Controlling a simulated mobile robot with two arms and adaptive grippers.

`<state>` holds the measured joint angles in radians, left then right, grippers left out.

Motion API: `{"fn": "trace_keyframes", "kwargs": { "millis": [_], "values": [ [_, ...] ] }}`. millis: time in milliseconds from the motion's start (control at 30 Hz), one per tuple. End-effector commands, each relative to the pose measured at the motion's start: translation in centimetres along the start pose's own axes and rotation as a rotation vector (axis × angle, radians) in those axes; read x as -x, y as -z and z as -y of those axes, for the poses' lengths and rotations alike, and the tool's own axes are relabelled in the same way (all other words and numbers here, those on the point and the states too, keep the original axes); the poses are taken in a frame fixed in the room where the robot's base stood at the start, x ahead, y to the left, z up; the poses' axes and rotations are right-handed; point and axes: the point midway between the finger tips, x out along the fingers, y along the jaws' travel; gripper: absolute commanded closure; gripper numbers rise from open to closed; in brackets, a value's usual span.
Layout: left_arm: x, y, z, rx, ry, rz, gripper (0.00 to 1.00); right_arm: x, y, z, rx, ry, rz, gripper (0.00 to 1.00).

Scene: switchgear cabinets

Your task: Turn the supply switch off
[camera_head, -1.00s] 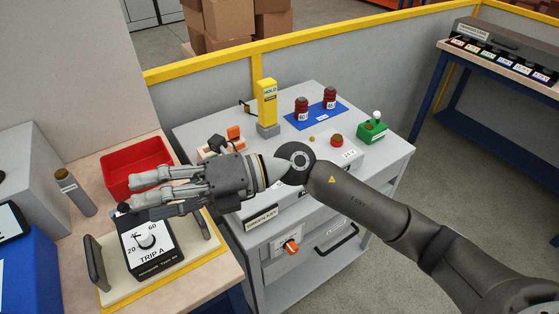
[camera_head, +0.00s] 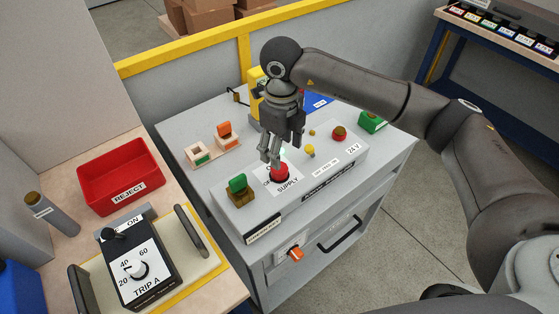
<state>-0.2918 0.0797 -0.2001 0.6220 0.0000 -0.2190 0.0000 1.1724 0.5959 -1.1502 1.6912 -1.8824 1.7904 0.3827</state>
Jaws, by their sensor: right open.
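The supply switch (camera_head: 279,174) is a red knob on a white plate marked SUPPLY (camera_head: 288,187), on the sloped top of the grey test panel (camera_head: 330,178). My right gripper (camera_head: 270,160) points down right at the red knob, with its fingers at the knob's upper left side. Its fingers look apart, and I cannot tell whether they touch the knob. The fingers hide part of the plate's lettering and the knob's far side. My left gripper is not in view.
An orange switch (camera_head: 295,254) is on the cabinet front. A TRIP A device (camera_head: 138,268) and red REJECT tray (camera_head: 125,178) stand left.

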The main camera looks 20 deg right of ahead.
Motion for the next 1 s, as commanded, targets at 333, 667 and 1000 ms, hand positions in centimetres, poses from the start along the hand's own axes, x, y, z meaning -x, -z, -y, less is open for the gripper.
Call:
{"fn": "trace_keyframes", "kwargs": {
  "millis": [333, 667, 1000],
  "values": [
    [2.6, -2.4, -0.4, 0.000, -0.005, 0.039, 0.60, -6.0, 0.0, -0.1, 0.001, -0.004, -0.002, 0.39],
    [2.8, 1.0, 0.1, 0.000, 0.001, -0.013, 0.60, -7.8, -0.1, -0.1, 0.002, -0.003, 0.003, 0.39],
    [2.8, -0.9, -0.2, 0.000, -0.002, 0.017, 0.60, -7.8, -0.1, -0.1, 0.002, -0.003, 0.002, 0.63]
  ]
}}
